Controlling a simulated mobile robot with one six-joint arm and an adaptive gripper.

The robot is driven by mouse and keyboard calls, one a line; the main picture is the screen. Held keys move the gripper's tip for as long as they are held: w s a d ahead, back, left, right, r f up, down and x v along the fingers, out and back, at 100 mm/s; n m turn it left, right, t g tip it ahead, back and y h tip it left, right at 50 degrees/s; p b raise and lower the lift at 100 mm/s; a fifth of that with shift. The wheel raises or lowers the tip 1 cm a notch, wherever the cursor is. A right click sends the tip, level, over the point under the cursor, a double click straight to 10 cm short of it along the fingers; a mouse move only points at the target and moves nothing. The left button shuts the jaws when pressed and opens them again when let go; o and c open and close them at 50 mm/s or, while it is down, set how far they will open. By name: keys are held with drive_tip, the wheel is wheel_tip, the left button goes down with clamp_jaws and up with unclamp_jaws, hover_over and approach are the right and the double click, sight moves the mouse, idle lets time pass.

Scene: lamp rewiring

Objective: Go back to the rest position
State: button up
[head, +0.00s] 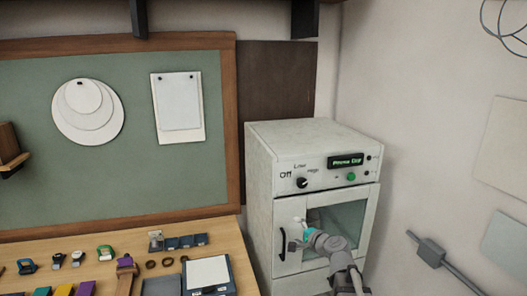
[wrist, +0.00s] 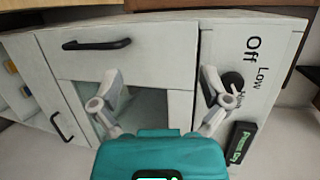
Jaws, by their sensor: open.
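My gripper (wrist: 162,100) is open in the wrist view, with its two fingers spread apart and nothing between them. It faces the front of a white cabinet-like oven (wrist: 185,45), which appears turned on its side in that view. In the head view my gripper (head: 298,236) is at the front of the white oven (head: 290,215), by its glass window and to the right of its dark handle (head: 282,243). I cannot tell whether the fingers touch the door. The oven door looks shut.
The oven's panel has a black knob (head: 302,182), a green button (head: 351,176) and a lit display (head: 346,161). A wooden workbench (head: 140,262) with small tools and trays stands at the left. A grey pipe fitting (head: 432,252) runs along the right wall.

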drive_tip(key=s+a+f+n+g+b, duration=0.2)
drive_tip(key=s+f+n+g+b, duration=0.3)
drive_tip(key=f, duration=0.6)
drive_tip(key=s+d+f+n+g+h+b, duration=0.3)
drive_tip(key=s+f+g+h+b, duration=0.1)
drive_tip(key=s+f, duration=0.4)
drive_tip(key=s+d+f+n+g+h+b, duration=0.3)
drive_tip(key=s+d+f+n+h+b, duration=0.1)
drive_tip(key=s+f, duration=0.5)
drive_tip(key=shift+f+n+g, duration=0.3)
drive_tip(key=shift+f+g, duration=0.05)
drive_tip(key=shift+g, duration=0.05)
drive_tip(key=shift+s, duration=0.1)
